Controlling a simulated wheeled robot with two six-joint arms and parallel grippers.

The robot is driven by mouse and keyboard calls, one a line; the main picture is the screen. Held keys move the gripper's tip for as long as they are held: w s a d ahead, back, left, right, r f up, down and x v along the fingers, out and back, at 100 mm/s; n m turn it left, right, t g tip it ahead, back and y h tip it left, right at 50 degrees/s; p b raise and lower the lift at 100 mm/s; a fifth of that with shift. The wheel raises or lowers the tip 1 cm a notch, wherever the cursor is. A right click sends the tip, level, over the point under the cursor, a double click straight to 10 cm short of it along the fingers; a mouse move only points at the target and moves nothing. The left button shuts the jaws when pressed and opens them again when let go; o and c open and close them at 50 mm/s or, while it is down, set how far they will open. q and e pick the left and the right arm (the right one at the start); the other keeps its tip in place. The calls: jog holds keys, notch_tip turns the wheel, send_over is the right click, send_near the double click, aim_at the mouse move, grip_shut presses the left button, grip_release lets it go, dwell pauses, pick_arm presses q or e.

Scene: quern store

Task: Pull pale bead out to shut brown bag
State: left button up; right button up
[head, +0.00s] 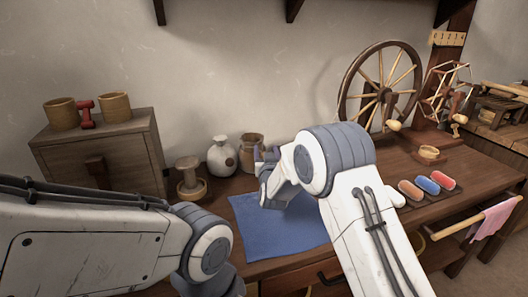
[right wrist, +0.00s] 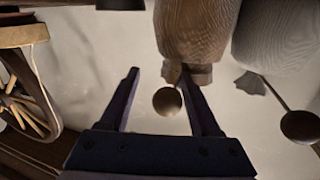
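The brown bag (head: 247,156) stands at the back of the bench behind the blue cloth, partly hidden by my right gripper (head: 266,154). In the right wrist view the brown bag (right wrist: 198,30) appears upside down, with its neck toward the fingers. A round bead (right wrist: 167,101), brownish in the shade, shows between the fingers of my right gripper (right wrist: 159,74). The fingers are apart, with a gap around the bead; I cannot tell whether either touches it. The right finger overlaps the bag's neck in view. My left gripper is out of view; only its arm shows at lower left.
A pale bag (head: 221,158) with a dark bead stands close beside the brown one. A wooden spool (head: 189,178) and drawer chest (head: 105,150) are to the left. The blue cloth (head: 265,238) lies in front. A spinning wheel (head: 382,88) stands to the right.

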jog(key=s+p, duration=0.1)
jog(key=s, duration=0.9)
jog(key=shift+s+d, duration=0.25)
jog(key=shift+d, duration=0.05)
